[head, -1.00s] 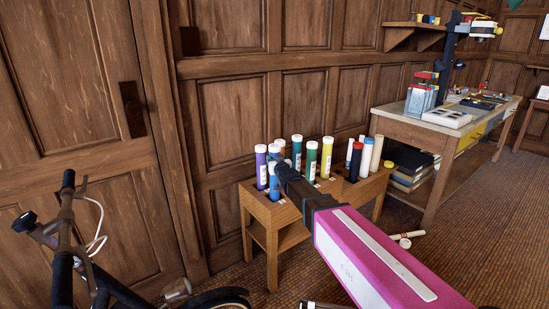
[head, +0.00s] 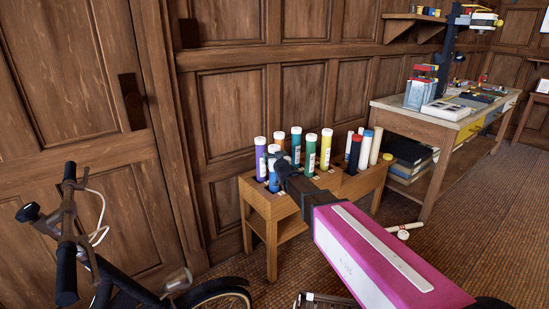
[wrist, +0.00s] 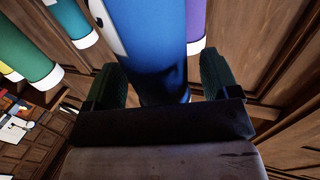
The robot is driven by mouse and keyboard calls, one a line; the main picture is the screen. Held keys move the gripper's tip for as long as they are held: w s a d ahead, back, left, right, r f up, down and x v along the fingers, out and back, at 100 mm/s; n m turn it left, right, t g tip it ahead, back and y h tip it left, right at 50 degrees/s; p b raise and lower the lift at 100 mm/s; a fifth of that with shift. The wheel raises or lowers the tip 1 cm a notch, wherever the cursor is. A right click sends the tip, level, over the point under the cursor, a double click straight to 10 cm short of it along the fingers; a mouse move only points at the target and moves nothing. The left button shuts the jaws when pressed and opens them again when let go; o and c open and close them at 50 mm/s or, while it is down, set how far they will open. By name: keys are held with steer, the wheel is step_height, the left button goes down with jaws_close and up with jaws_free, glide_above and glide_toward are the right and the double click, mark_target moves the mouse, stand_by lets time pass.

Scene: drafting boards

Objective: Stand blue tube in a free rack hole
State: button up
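The blue tube (head: 274,183) is upright at the front left of the wooden rack (head: 259,207), among other capped tubes. It also shows large in the wrist view (wrist: 153,40), between my two fingers, its capped end partly hidden by my gripper's body. My gripper (wrist: 158,72) is open, with gaps visible between the fingers and the tube. In the head view my gripper (head: 281,170) is at the tubes, its fingertips hard to make out. Whether the tube's foot sits in a hole is hidden. Most rack holes are hidden by tubes and my arm.
A purple tube (head: 261,160) stands left of the blue one; green (head: 311,157) and yellow (head: 326,152) tubes stand right. More tubes (head: 366,150) stand in the right section. A bicycle (head: 70,240) is at lower left. A worktable (head: 432,118) stands to the right.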

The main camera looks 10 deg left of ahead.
steer(key=shift+s, duration=0.1)
steer(key=v, duration=1)
steer(key=shift+s+d, duration=0.15)
steer(key=shift+s, duration=0.1)
